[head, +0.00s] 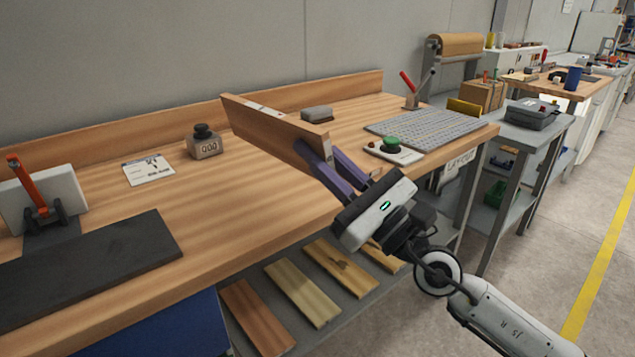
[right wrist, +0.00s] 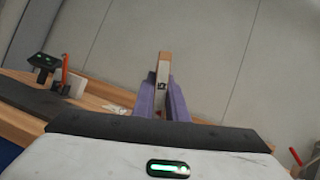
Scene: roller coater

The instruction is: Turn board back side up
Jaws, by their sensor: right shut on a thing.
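A wooden board (head: 268,131) is held above the workbench, standing on edge and tilted. My right gripper (head: 322,158) is shut on the board's near right end, with its purple fingers on either side. In the right wrist view the board (right wrist: 164,68) shows end-on between the fingers of the right gripper (right wrist: 163,98), with a small dark mark on its end. The board's far face is hidden in the head view. My left gripper is not in view.
Several boards (head: 303,291) lie on the shelf below. The bench middle is clear.

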